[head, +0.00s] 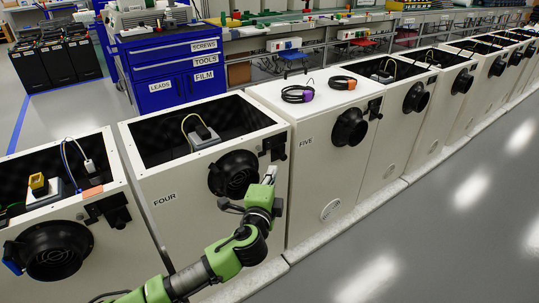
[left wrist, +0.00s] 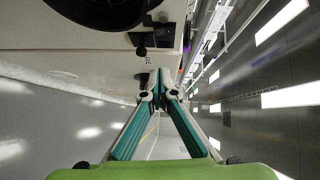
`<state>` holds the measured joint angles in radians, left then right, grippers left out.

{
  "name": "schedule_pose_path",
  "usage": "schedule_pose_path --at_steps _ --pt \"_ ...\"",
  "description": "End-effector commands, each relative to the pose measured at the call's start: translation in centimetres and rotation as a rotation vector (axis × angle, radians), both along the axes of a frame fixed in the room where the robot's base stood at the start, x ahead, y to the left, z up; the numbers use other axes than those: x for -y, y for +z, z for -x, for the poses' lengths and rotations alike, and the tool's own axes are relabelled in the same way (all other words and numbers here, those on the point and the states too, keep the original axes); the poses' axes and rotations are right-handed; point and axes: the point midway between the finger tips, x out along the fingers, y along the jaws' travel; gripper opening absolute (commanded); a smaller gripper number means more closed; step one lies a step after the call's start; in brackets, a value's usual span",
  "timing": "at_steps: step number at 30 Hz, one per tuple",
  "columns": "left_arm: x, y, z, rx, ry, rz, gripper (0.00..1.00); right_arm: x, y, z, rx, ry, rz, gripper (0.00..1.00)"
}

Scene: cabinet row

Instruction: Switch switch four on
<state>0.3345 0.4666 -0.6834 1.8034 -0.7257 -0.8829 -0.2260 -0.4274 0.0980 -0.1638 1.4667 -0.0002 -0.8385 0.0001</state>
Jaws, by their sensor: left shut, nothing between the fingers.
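Cabinet four (head: 180,225) is an off-white box labelled FOUR, with an open top and a round black fan (head: 234,174) on its front. Its switch (head: 275,146) is a black box with a dark lever at the upper right of the front. In the left wrist view a black switch housing (left wrist: 158,36) shows at the top, beside a black round fan (left wrist: 98,8). My left gripper (head: 270,174) is just below the switch and right of the fan in the head view, its fingers shut and empty. The fingertips also show in the left wrist view (left wrist: 159,88). The lever's position is unclear.
Cabinet five (head: 316,190) stands directly to the right, with coiled black cables (head: 297,94) on top. Another cabinet (head: 70,215) stands to the left. A blue drawer unit (head: 172,65) is behind the row. The grey floor (head: 430,230) is clear at front right.

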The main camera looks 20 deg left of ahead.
Motion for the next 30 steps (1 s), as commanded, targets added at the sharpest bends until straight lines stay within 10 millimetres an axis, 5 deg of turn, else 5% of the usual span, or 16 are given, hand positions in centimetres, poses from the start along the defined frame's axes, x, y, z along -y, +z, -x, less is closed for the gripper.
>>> schedule_pose_path --at_steps 13,19,30 --pt "-1.0 -0.7 -8.1 0.001 0.001 0.001 0.0 -0.2 2.9 -1.9 0.02 -0.004 -0.002 0.4" --pt "-3.3 -1.1 -9.7 0.0 0.002 -0.001 0.0 -0.3 3.9 -2.3 0.025 -0.005 -0.003 0.4" --pt "-4.1 -1.2 -10.3 -0.001 0.0 0.001 0.0 -0.3 4.4 -2.5 0.025 -0.006 -0.002 0.4"
